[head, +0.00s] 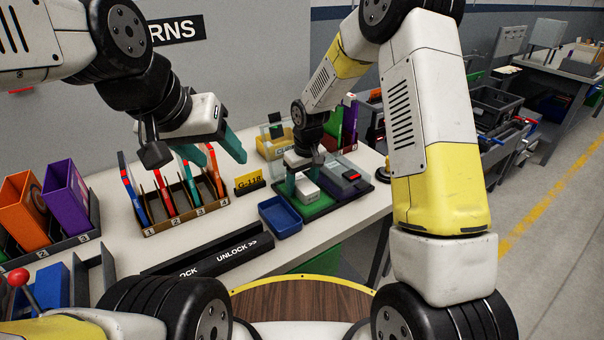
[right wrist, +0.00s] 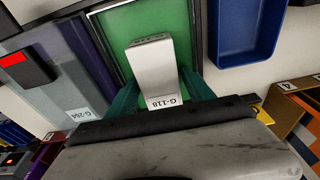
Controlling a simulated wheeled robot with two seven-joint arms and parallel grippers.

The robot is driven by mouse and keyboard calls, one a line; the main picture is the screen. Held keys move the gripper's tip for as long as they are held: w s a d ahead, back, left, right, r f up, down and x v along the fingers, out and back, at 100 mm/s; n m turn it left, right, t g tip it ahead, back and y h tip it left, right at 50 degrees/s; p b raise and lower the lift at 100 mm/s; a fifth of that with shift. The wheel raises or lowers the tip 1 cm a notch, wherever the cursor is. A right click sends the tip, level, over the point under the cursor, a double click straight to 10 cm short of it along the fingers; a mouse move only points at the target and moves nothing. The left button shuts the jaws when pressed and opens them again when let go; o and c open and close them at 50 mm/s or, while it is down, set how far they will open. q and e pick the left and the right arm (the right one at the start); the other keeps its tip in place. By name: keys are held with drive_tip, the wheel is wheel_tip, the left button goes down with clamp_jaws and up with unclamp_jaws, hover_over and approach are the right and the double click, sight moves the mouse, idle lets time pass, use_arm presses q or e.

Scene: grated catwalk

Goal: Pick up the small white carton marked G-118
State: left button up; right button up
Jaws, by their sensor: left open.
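The small white carton (head: 307,190) stands in the green tray (head: 322,207) on the bench. It also shows in the right wrist view (right wrist: 153,75), with the label G-118 facing the camera. My right gripper (head: 304,178) is down at the carton, with one teal finger on each side of it. In the right wrist view the fingers (right wrist: 160,90) lie close along its sides; whether they press on it I cannot tell. My left gripper (head: 224,152) is open and empty, in the air above the numbered rack.
A grey case marked G-264 (right wrist: 62,85) is beside the green tray. The numbered rack (head: 187,217) holds upright folders. A black bar marked UNLOCK (head: 215,255) runs along the front.

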drive_tip(key=c, duration=1.1)
drive_tip(key=shift+c, duration=0.2)
drive_tip(key=shift+r, duration=0.15)
